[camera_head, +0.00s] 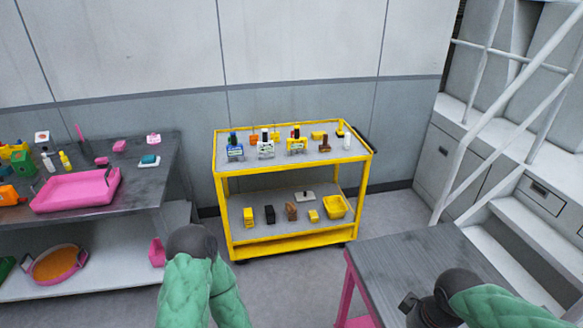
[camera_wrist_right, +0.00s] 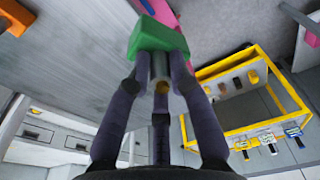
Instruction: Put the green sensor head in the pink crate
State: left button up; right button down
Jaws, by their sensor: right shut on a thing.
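The green sensor head (camera_wrist_right: 158,38) is a green block with a grey cylindrical stem and a brass-coloured end. In the right wrist view, my right gripper (camera_wrist_right: 158,72) is shut on it, with dark fingers around the stem. In the head view my right gripper is low at the right, over the grey table, and the sensor head cannot be made out there. A wide, shallow pink container (camera_head: 78,190), which looks like the pink crate, lies on the left bench, well away from the right gripper. My left arm shows at bottom centre-left; its gripper is not in view.
A yellow cart (camera_head: 228,172) with small items on two shelves stands by the wall. The left bench (camera_head: 155,170) carries several small items around the pink container. The grey table (camera_head: 400,260) has pink legs. White stairs with railings rise at the right. Floor lies clear between the furniture.

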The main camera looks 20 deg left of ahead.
aim_at(95, 192)
jog(key=i+j+u, duration=0.1)
jog(key=u, duration=0.35)
jog(key=i+j+u, duration=0.1)
jog(key=j+u, duration=0.15)
jog(key=u, duration=0.25)
jog(key=i+j+u, duration=0.15)
jog(key=u, duration=0.3)
jog(key=i+u, duration=0.15)
jog(key=u, duration=0.35)
jog(key=i+u, duration=0.25)
jog(key=i, duration=0.25)
jog(key=i+l+u, duration=0.1)
jog(key=i+u, duration=0.2)
jog(key=i, duration=0.15)
jog(key=i+l+u, duration=0.25)
jog(key=i, duration=0.25)
jog(key=i+l+u, duration=0.3)
jog(key=i, duration=0.15)
jog(key=i+l, duration=0.3)
jog(key=i, duration=0.2)
